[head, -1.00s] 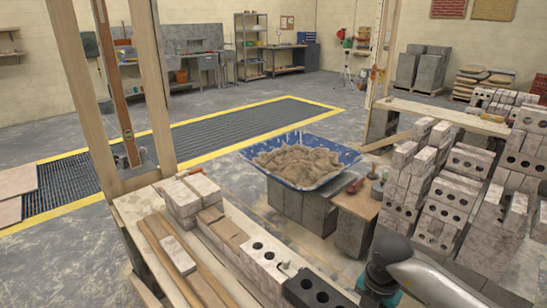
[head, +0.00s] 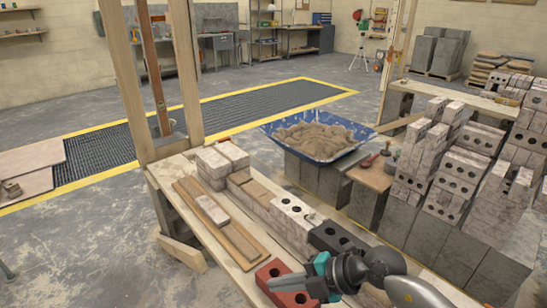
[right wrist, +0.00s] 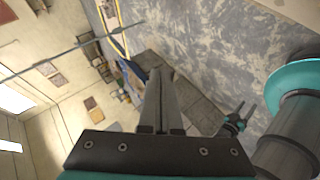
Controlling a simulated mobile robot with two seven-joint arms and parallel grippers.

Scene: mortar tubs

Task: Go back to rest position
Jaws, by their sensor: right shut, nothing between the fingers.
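My right gripper (head: 279,283) is at the bottom middle of the head view, shut and empty, its fingers pointing left. It overlaps a red brick with holes (head: 268,270) on the wooden bench; I cannot tell how far above the brick it is. In the right wrist view its two dark fingers (right wrist: 158,90) lie together with nothing between them. My left gripper (right wrist: 244,108) shows small in the right wrist view, fingers apart and empty. It is outside the head view.
The wooden bench (head: 185,220) carries a row of bricks, a dark brick (head: 330,236) and boards. A blue tub of mortar (head: 290,143) stands on grey blocks behind it. Stacked bricks (head: 455,172) fill the right side.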

